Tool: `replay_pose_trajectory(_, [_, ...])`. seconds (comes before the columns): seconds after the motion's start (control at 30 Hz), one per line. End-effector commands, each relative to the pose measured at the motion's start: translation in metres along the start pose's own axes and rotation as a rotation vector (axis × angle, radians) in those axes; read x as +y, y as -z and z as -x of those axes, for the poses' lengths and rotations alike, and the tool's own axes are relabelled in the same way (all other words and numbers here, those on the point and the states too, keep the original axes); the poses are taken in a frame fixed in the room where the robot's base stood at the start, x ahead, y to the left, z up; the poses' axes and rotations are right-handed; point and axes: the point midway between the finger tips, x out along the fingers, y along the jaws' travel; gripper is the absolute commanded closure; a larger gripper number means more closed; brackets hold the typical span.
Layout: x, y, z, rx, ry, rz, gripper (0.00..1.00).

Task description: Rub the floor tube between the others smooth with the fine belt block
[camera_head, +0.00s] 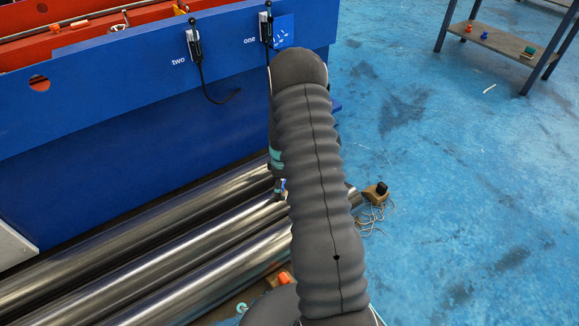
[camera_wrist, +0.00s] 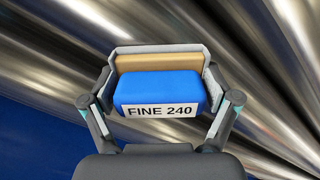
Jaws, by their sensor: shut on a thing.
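Several shiny metal tubes lie side by side on the floor in the head view. The middle tube (camera_head: 190,236) lies between a back tube (camera_head: 190,200) and a front tube (camera_head: 215,270). My gripper (camera_wrist: 160,72) is shut on the fine belt block (camera_wrist: 160,92), a blue block labelled "FINE 240" with a tan layer beyond it. In the wrist view, blurred shiny tube surfaces lie behind the block; I cannot tell whether it touches one. In the head view my arm hides the block and the tubes' right parts.
A blue machine (camera_head: 110,110) with hanging leads marked "one" and "two" stands behind the tubes. A wooden chock (camera_head: 373,197) and loose cord (camera_head: 370,222) lie right of my arm. An orange item (camera_head: 284,279) is near the front tube. The blue floor (camera_head: 460,200) at right is mostly clear.

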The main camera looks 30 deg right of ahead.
Motion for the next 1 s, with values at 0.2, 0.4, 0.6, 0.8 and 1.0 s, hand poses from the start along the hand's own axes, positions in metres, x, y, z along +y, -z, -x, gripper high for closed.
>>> replay_pose_trajectory(0.2, [-0.013,0.011,0.000,0.000,-0.001,-0.005,0.41])
replay_pose_trajectory(0.4, [-0.025,0.020,0.000,0.000,0.000,-0.011,0.41])
replay_pose_trajectory(0.6, [-0.033,0.027,0.006,0.001,-0.001,-0.017,0.41])
replay_pose_trajectory(0.8, [-0.033,0.027,0.032,0.001,-0.001,-0.017,0.41])
replay_pose_trajectory(1.0, [-0.034,0.028,0.050,0.000,-0.001,-0.014,0.41])
